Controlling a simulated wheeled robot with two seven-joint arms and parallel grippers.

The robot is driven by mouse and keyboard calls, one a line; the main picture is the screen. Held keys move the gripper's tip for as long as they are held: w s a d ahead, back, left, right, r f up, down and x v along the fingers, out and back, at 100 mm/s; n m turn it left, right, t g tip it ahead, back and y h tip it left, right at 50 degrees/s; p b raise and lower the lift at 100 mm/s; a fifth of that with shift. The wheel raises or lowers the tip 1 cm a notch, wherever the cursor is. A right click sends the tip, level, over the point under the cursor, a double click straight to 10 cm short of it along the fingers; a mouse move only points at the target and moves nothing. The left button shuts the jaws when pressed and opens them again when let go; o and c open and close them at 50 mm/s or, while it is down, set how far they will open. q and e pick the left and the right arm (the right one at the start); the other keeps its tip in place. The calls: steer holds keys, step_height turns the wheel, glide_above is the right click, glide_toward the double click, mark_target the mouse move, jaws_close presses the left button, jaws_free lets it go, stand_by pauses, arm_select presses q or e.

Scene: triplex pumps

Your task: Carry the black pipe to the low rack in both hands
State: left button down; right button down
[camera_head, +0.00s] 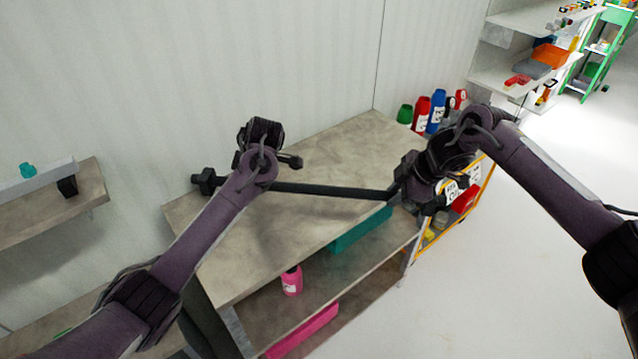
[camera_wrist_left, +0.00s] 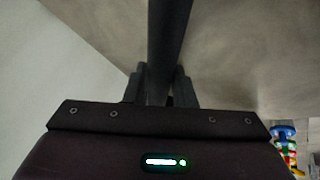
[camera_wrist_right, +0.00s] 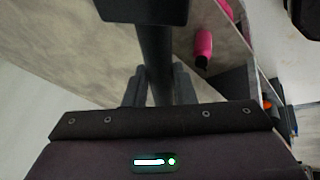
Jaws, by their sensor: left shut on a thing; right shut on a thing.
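The black pipe (camera_head: 330,190) runs roughly level across the head view, with a thicker black fitting (camera_head: 205,181) at its left end. It lies over the grey top of a two-level rack (camera_head: 260,240); its exact height above that top is hard to tell. My left gripper (camera_wrist_left: 160,85) is shut on the pipe (camera_wrist_left: 168,35); its arm hides the grip in the head view. My right gripper (camera_head: 397,190) is shut on the pipe near its right end. In the right wrist view the pipe (camera_wrist_right: 154,50) passes between the fingers, with a black fitting (camera_wrist_right: 140,8) beyond.
A teal box (camera_head: 360,232), pink bottle (camera_head: 291,281) and pink box (camera_head: 305,333) sit on the rack's lower shelf. Coloured bottles (camera_head: 437,110) stand behind its right end, near a yellow-framed cart (camera_head: 487,190). A wall shelf (camera_head: 50,215) is at left. Floor is clear at right.

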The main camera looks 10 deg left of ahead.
arm_select(q)
steer(key=shift+f+b, duration=0.5)
steer(key=shift+f, duration=0.1)
arm_select(e)
steer(key=shift+f, duration=0.6)
arm_select(q)
steer(key=c, duration=1.2)
jaws_free()
steer(key=shift+r, duration=0.1)
arm_select(e)
steer(key=c, duration=1.2)
jaws_free()
steer(key=shift+r, duration=0.1)
arm_select(q)
steer(key=shift+s, duration=0.1)
arm_select(e)
steer(key=shift+s, duration=0.1)
arm_select(q)
steer(key=v, duration=1.2)
arm_select(e)
steer(key=v, duration=1.2)
